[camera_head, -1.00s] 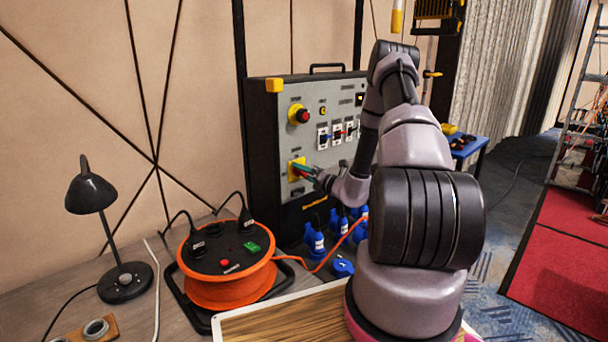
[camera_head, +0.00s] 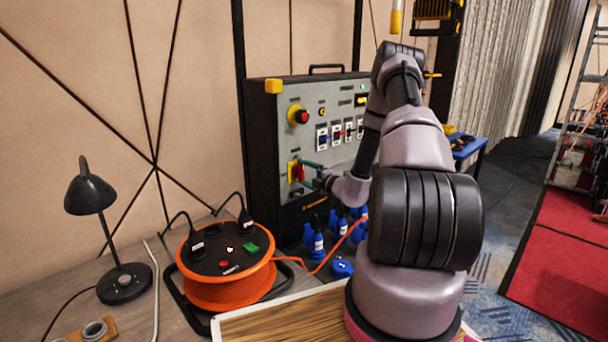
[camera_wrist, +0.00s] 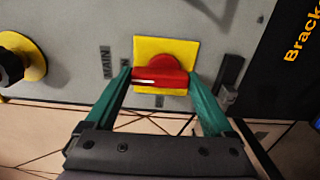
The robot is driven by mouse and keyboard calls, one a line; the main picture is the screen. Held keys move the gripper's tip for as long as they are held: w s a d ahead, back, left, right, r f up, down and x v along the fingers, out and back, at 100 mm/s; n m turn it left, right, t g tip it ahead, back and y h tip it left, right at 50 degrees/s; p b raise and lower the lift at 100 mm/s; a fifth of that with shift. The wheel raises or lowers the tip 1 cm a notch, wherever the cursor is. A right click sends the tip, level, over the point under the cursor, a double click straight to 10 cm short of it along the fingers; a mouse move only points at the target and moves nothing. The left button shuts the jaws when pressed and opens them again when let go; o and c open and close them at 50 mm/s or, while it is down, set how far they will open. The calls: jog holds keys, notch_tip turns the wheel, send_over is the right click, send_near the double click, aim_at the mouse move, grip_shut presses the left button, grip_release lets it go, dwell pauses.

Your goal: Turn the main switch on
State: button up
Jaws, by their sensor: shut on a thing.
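The main switch (camera_wrist: 162,74) is a red rotary knob with a raised bar on a yellow square plate, beside a MAIN label (camera_wrist: 107,62). In the head view the switch (camera_head: 298,173) sits low on the left of the grey control panel (camera_head: 316,108), its bar apparently upright. My gripper (camera_wrist: 159,78) has its teal fingers spread wide, one at each end of the red knob, and is shut on it. The fingers (camera_head: 304,171) also show above and below the knob in the head view. The exact contact at the fingertips is hard to see.
A red emergency button (camera_head: 302,116) and a row of breakers (camera_head: 335,133) are higher on the panel. An orange cable reel (camera_head: 228,275) and a black lamp (camera_head: 90,192) stand to the left.

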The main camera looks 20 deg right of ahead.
jog(key=shift+d+f, duration=0.1)
dwell(0.4)
jog(key=o, duration=1.1)
jog(key=v, duration=1.1)
